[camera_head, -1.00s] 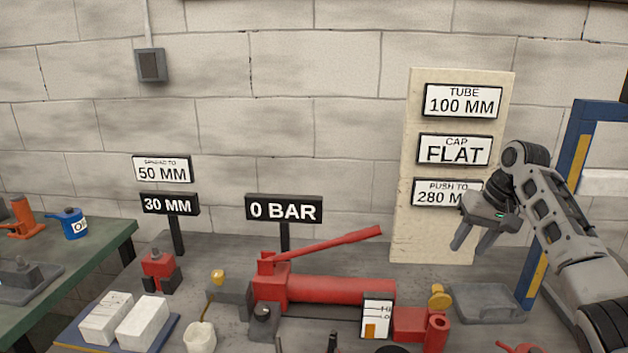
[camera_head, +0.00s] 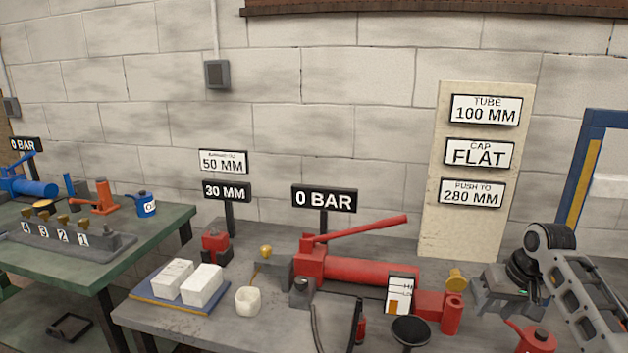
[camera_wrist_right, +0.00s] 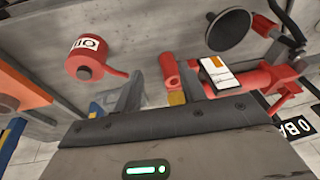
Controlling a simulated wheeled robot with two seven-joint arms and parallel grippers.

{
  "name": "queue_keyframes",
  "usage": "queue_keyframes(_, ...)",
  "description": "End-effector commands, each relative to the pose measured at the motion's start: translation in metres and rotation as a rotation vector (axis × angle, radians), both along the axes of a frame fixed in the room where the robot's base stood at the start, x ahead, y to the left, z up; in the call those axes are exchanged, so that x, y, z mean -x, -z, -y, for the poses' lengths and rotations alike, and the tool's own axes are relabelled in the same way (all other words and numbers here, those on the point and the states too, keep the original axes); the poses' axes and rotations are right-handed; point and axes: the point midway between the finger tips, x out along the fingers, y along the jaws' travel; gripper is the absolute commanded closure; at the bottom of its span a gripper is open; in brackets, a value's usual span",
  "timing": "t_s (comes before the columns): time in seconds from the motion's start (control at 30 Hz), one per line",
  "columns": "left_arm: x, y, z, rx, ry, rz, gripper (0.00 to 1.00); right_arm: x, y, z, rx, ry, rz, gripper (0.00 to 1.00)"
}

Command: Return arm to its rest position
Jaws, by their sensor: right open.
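My right gripper (camera_head: 484,318) is at the right of the head view, low over the grey bench (camera_head: 160,318), right of the red hand pump (camera_head: 370,272). In the right wrist view its two fingers (camera_wrist_right: 153,95) stand apart with nothing held between them. The pump's red cylinder end and a red oil can (camera_wrist_right: 98,60) show beyond the fingers. The oil can also shows at the bottom right of the head view (camera_head: 537,340). My left gripper is not in view.
A cream signboard (camera_head: 432,215) stands behind the pump, and a blue frame (camera_head: 585,165) stands at the right. White blocks (camera_head: 187,283) lie on a blue tray, with a white cup (camera_head: 247,301) beside it. A green bench (camera_head: 90,268) is at the left.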

Motion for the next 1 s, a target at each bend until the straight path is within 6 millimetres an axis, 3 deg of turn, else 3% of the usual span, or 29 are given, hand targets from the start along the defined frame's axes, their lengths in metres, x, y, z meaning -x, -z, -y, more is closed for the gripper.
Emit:
queue_keyframes(0.27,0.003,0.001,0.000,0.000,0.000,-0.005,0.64,0.036,0.103,-0.051,0.076,-0.112,0.104,0.59)
queue_keyframes(0.4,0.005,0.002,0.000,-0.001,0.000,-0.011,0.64,0.085,0.162,-0.097,0.094,-0.200,0.215,0.59)
queue_keyframes(0.5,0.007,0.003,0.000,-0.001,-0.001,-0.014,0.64,0.130,0.189,-0.132,0.087,-0.252,0.308,0.59)
queue_keyframes(0.63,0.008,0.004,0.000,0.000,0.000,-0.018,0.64,0.191,0.199,-0.172,0.064,-0.292,0.437,0.59)
queue_keyframes(0.8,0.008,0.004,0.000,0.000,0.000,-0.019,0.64,0.252,0.183,-0.203,0.042,-0.303,0.575,0.59)
queue_keyframes(1.0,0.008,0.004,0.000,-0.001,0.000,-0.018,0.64,0.281,0.165,-0.214,0.037,-0.297,0.655,0.59)
